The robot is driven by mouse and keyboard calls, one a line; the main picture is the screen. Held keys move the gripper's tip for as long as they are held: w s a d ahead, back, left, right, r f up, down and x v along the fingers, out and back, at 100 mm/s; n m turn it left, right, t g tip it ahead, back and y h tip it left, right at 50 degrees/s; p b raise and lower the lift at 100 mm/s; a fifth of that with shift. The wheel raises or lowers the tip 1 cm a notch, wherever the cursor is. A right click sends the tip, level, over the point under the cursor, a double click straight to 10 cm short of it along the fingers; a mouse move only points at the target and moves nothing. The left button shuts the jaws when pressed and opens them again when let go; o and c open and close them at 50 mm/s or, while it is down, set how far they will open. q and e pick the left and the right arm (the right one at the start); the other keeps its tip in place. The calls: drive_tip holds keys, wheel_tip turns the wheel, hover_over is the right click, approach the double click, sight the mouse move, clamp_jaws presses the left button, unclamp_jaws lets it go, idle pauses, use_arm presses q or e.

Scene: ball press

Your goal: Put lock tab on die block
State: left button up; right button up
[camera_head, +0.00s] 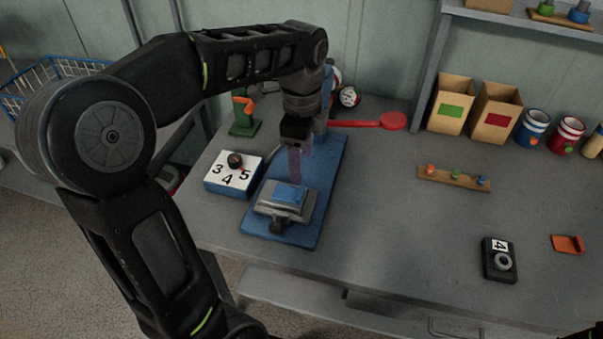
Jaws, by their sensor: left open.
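The lock tab appears to be the small orange piece (568,244) lying flat at the right of the bench. The die block appears to be the black block (499,260) with a white "4" label and a grey ring on top, just left of the orange piece and apart from it. My left gripper (296,148) is open over the blue press base (328,190), far to the left of both. Its fingertips are hard to make out against the press. My right gripper is out of view; only a dark bit shows at the lower right corner.
The press carries a grey fixture with a blue top (290,194) and a red lever (370,123). A dial box (232,177) stands left of it. A wooden strip with pegs (453,179), cardboard bins (452,102) and cans line the back.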

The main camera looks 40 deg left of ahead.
use_arm(q)
wheel_tip(320, 180, up, 2)
drive_tip(key=shift+r, duration=0.15)
idle(0.6)
